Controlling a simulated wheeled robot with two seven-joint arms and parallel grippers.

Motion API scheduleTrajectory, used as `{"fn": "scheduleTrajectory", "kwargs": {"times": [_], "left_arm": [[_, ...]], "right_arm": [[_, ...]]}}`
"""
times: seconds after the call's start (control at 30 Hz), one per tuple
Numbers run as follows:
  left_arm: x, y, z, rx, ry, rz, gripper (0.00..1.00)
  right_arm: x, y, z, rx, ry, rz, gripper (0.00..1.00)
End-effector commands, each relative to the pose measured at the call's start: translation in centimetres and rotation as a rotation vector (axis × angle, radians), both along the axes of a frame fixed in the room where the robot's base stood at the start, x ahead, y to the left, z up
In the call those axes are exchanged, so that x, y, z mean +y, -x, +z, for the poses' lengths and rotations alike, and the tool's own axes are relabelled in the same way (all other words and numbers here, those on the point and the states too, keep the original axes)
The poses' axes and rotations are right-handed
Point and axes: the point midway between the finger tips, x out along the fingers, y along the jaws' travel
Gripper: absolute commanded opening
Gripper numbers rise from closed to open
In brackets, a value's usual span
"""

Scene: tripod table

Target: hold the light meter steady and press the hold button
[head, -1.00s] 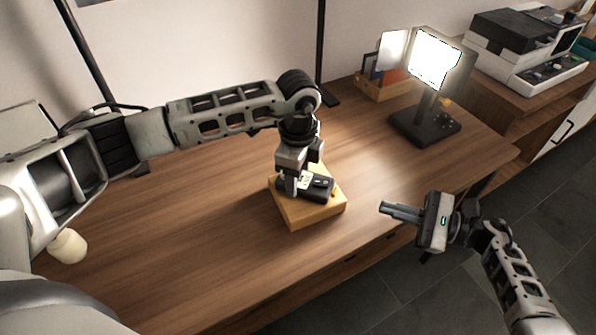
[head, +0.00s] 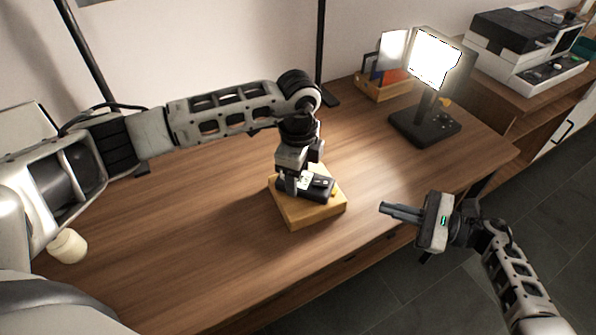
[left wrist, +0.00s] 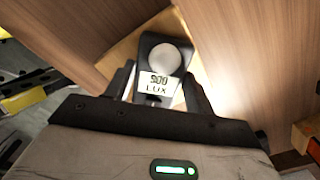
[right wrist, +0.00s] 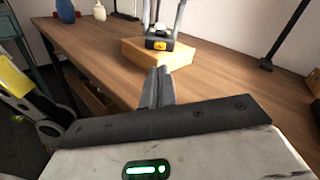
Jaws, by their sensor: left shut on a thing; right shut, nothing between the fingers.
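The light meter (head: 318,187) is a dark box lying on a wooden block (head: 312,213) on the table. In the left wrist view the light meter (left wrist: 149,98) shows a pale round dome and a display reading what looks like 900 LUX. My left gripper (head: 292,187) points down and is shut on the meter, one finger on each side. The right wrist view shows the meter's end (right wrist: 160,44) with a yellow button-like patch. My right gripper (head: 382,208) is shut and empty, to the right of the block and apart from it, its fingers pointing toward the block.
A lit lamp panel (head: 435,60) on a black base (head: 424,127) stands at the back right. A wooden holder with cards (head: 385,88) is beside it. A cream object (head: 67,246) is at the left. The table (head: 200,240) around the block is mostly clear.

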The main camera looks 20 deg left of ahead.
Motion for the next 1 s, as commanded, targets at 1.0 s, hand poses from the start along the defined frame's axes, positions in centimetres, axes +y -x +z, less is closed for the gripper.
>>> {"fn": "scheduleTrajectory", "kwargs": {"times": [1.0], "left_arm": [[0.0,0.0,0.0,-0.001,0.000,0.000,0.28]], "right_arm": [[-2.1,-0.1,9.0,0.344,0.778,-0.144,0.00]]}}
